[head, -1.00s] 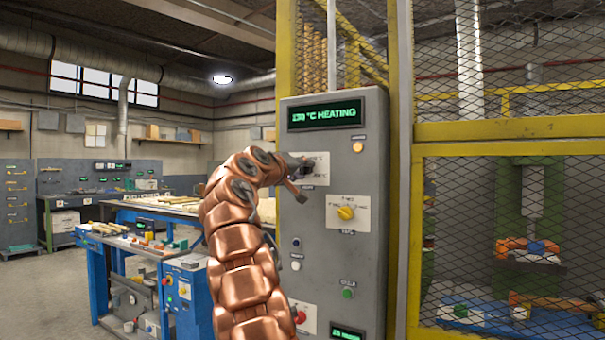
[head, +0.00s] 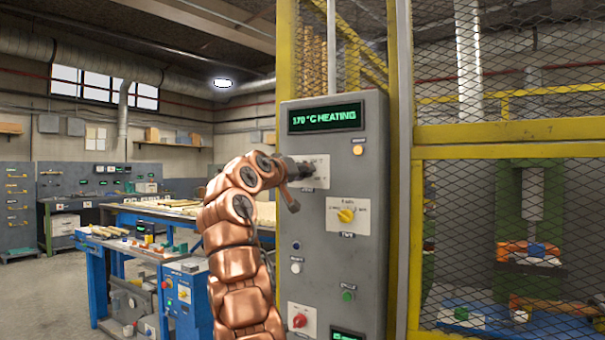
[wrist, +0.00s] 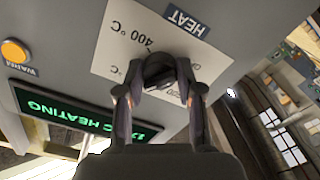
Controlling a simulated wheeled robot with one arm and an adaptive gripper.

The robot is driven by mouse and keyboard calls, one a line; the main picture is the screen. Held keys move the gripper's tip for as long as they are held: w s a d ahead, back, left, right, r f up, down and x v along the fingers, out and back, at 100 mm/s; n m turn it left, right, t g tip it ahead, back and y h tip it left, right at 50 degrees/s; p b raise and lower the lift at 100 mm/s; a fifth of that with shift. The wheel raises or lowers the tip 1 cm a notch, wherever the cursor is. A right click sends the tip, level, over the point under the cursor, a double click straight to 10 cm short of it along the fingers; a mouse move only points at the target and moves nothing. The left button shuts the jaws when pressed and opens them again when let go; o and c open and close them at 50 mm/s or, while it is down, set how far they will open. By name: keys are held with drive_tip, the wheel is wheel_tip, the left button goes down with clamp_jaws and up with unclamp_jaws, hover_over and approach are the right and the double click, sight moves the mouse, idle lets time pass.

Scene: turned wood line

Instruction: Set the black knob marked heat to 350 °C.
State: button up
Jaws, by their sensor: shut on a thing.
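The black heat knob (wrist: 158,72) sits on a white dial plate (wrist: 115,45) on the grey control panel. The wrist view shows the plate tilted, with the HEAT label (wrist: 186,20) and a 400 °C mark. My gripper (wrist: 158,85) has its two fingers closed around the knob, one on each side. The green display (head: 325,117) above reads about 170 °C HEATING. The knob's pointer and exact setting are hard to make out.
Below on the panel (head: 365,260) are a yellow time knob (head: 346,215), a green button (head: 347,295) and a red knob (head: 299,320). An amber warm lamp (head: 358,149) is right of the dial. A yellow mesh cage (head: 500,131) stands right; blue workbenches (head: 98,280) stand left.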

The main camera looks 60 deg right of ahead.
drive_tip(key=shift+m, duration=0.6)
idle(0.3)
drive_tip(key=o, duration=1.1)
drive_tip(key=shift+o, duration=0.2)
drive_tip(key=a, duration=1.2)
drive_tip(key=shift+s, duration=0.25)
